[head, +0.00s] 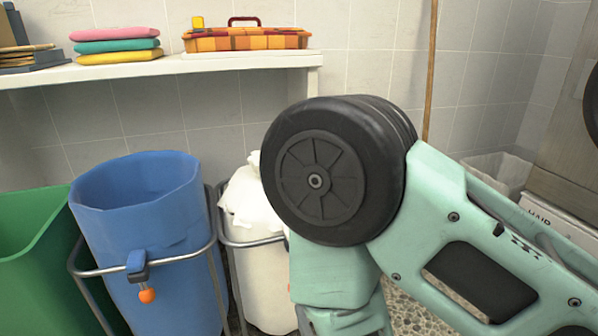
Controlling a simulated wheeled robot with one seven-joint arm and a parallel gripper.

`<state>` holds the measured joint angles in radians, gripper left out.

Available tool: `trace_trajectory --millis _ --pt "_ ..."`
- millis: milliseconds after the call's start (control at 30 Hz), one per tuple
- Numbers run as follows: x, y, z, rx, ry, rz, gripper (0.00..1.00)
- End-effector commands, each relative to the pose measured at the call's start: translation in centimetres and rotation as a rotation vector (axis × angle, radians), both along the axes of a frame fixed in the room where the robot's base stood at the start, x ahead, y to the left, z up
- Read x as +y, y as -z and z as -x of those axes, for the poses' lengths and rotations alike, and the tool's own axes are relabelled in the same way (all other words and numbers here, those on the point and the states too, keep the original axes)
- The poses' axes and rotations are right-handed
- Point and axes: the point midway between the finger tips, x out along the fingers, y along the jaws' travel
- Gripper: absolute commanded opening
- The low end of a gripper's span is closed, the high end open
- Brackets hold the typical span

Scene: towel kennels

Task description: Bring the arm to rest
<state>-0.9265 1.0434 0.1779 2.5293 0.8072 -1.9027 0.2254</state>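My mint-green arm fills the right half of the head view, bent at a large black round joint. One link runs from the joint to the lower right, and another runs down past the bottom edge. My gripper is out of the picture, so I cannot see its fingers or whether it holds anything.
A blue bag (150,235) hangs in a metal frame, with a green bin (30,260) to its left. A white bag (262,285) stands partly behind my arm. A shelf (170,68) above holds folded towels (115,46) and a plaid case (245,40). A wooden pole (431,75) leans behind.

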Motion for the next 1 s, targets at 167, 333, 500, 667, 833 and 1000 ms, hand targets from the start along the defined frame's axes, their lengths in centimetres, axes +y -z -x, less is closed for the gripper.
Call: trace_trajectory --millis 167,333,500,667,833,1000 --pt "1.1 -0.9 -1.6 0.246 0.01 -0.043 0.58" --pt "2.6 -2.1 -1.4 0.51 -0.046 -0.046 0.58" --pt "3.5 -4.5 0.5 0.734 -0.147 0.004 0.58" --pt "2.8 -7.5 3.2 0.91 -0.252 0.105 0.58" --pt "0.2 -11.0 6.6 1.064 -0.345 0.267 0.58" --pt "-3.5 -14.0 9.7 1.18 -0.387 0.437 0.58"
